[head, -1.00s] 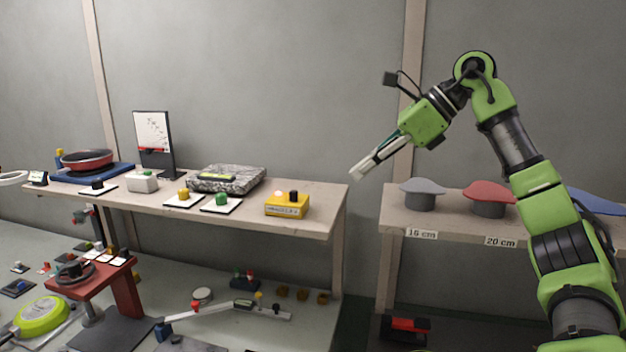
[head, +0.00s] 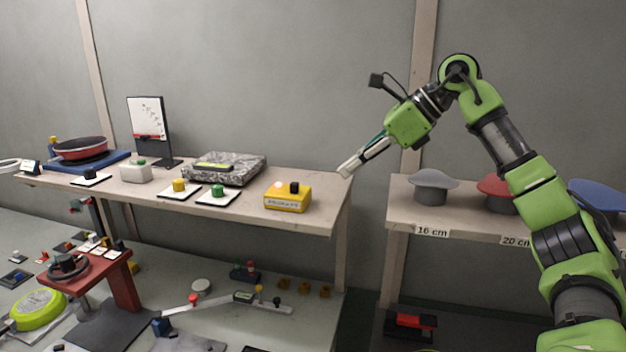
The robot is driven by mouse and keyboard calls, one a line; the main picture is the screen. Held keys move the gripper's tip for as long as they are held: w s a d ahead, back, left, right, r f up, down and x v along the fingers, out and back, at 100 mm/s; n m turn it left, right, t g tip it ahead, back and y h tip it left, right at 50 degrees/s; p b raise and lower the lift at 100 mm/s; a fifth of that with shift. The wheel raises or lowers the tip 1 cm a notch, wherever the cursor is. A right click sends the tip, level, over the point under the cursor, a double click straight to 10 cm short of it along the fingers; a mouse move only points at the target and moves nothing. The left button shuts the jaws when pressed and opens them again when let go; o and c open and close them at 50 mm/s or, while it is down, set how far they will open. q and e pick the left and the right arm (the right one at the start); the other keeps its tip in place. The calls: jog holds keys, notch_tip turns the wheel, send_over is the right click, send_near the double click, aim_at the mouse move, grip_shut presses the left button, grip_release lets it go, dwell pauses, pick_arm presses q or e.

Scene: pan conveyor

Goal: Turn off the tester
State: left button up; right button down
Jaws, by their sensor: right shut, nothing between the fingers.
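A yellow box (head: 287,200), which looks like the tester, sits near the front right end of the back shelf. It has a pale, glowing-looking round lamp (head: 279,185) and a black knob or button (head: 294,187) on top, and a label on its front too small to read. My right gripper (head: 346,171) is shut and empty, pointing down and left. In the picture it is to the right of and above the yellow box, apart from it. My left gripper is not in view.
A grey speckled slab (head: 224,168) and a green button on a white plate (head: 217,194) stand left of the box. Grey (head: 433,186) and red (head: 497,190) pan-like shapes stand on the right shelf. A gap separates the shelves.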

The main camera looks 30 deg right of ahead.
aim_at(296, 183)
jog(key=p+x, duration=0.1)
jog(key=x, duration=0.4)
jog(key=shift+a+f, duration=0.15)
jog(key=shift+a, duration=0.15)
jog(key=w+a+p, duration=0.1)
jog(key=w+a, duration=0.1)
jog(key=shift+w+p, duration=0.35)
jog(key=shift+w+a, duration=0.2)
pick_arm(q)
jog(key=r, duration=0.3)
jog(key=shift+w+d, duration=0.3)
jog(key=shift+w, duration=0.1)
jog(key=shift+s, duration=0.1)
pick_arm(e)
jog(key=shift+d, duration=0.1)
jog(key=shift+w+a+p, duration=0.9)
jog(key=shift+w+a, duration=0.15)
jog(key=shift+w, duration=0.1)
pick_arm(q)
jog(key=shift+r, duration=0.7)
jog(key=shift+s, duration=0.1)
pick_arm(e)
jog(key=shift+s+d, duration=0.15)
